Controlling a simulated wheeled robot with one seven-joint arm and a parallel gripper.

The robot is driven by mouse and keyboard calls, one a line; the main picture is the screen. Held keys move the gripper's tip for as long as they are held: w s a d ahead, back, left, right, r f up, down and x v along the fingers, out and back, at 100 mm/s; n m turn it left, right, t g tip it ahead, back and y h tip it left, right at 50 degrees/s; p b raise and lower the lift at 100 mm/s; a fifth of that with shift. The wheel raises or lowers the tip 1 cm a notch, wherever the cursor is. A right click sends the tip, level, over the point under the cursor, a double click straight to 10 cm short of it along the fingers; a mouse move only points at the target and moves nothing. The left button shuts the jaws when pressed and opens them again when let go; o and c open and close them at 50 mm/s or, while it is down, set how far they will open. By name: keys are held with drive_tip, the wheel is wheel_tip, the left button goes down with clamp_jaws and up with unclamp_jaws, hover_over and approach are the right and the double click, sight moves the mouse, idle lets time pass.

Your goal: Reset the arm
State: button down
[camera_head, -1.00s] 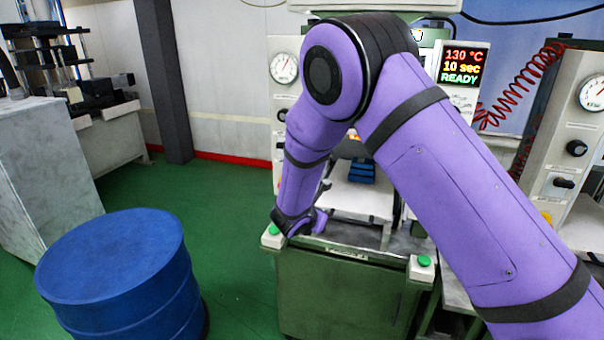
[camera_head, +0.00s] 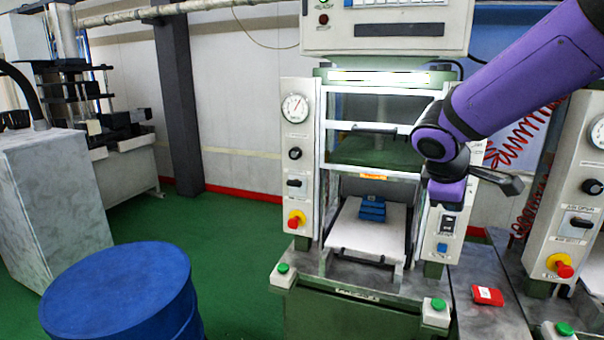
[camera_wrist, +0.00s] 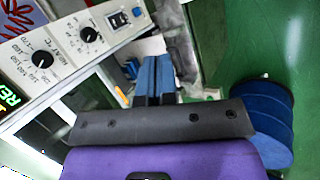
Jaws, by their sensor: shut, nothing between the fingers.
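My purple arm comes in from the upper right in the head view and is folded at the wrist beside the press's right column. In the wrist view the gripper's fingers (camera_wrist: 155,68) lie side by side, shut and holding nothing. A blue block-like mould (camera_head: 372,208) rests on the white plate (camera_head: 352,232) in the open press (camera_head: 330,150), to the left of my gripper and apart from it.
A blue drum (camera_head: 122,290) stands at front left; it also shows in the wrist view (camera_wrist: 262,112). A red item (camera_head: 487,295) lies on the bench below my gripper. A second press column (camera_head: 568,205) stands at right. Green floor (camera_head: 240,240) is free between drum and press.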

drive_tip(key=s+r+m+y, duration=0.1)
drive_tip(key=s+r+m, duration=0.1)
drive_tip(key=s, duration=0.5)
drive_tip(key=s+r+m+t+y, duration=0.1)
drive_tip(key=s+m+y, duration=0.1)
drive_tip(key=s+m, duration=0.3)
drive_tip(key=s+d+r+m+y, duration=0.1)
drive_tip(key=s+r+m+y, duration=0.1)
drive_tip(key=s, duration=0.8)
drive_tip(key=shift+s+r+m, duration=0.3)
drive_tip(key=shift+s+m, duration=0.1)
drive_tip(key=shift+m, duration=0.4)
drive_tip(key=shift+d, duration=0.15)
